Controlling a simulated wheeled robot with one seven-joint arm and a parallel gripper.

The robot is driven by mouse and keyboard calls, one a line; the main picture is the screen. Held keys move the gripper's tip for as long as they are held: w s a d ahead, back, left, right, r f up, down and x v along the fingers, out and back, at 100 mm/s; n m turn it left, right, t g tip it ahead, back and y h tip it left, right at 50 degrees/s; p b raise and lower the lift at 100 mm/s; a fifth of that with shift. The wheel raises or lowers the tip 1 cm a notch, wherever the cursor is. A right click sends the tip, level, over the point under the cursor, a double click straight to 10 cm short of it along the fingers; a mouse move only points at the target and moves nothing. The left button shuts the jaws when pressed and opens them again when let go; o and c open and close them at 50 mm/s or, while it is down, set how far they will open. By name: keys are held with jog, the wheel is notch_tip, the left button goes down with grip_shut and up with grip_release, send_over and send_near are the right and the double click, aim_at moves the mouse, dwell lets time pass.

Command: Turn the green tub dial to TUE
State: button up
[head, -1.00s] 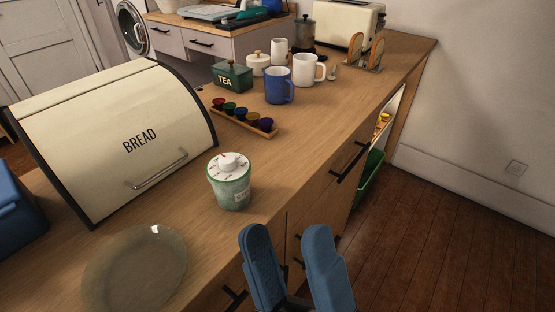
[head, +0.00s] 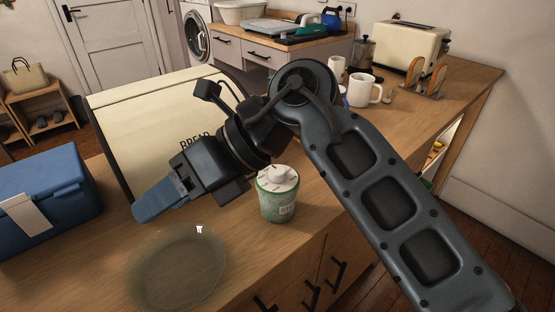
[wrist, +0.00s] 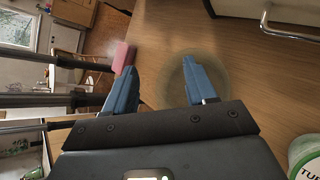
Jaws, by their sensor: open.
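The green tub (head: 277,205) stands upright on the wooden counter, with a white dial (head: 279,177) and raised knob on its lid. The small dial lettering is unreadable in the head view. In the wrist view part of the tub's white top (wrist: 306,163) shows at the bottom right corner, with the letters "TU" cut off by the edge. My gripper (head: 155,205) is left of the tub in the head view, above the counter near the glass plate. Its blue fingers (wrist: 160,80) are apart and empty in the wrist view, not touching the tub.
A glass plate (head: 150,285) lies left of the tub. The cream bread bin (head: 125,115) stands behind my gripper, and a blue box (head: 45,190) is at the left. A white mug (head: 364,91) and toaster (head: 412,45) stand farther back. An unclear pink thing (wrist: 121,56) shows beside one finger.

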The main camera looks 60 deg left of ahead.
aim_at(277, 170)
jog(key=w+r+t+h, duration=0.1)
jog(key=w+r+t, duration=0.1)
jog(key=w, duration=0.3)
jog(key=w+r+t+h, duration=0.1)
jog(key=w+r+t, duration=0.1)
jog(key=w+t, duration=0.3)
jog(key=w+r+t+h, duration=0.1)
jog(key=w+t+h, duration=0.1)
jog(key=w, duration=0.4)
jog(key=shift+w+r+n+t, duration=0.15)
jog(key=shift+r+n+t, duration=0.2)
jog(key=shift+t, duration=0.35)
jog(key=shift+f+p, duration=0.3)
jog(key=shift+f, duration=3.4)
grip_shut()
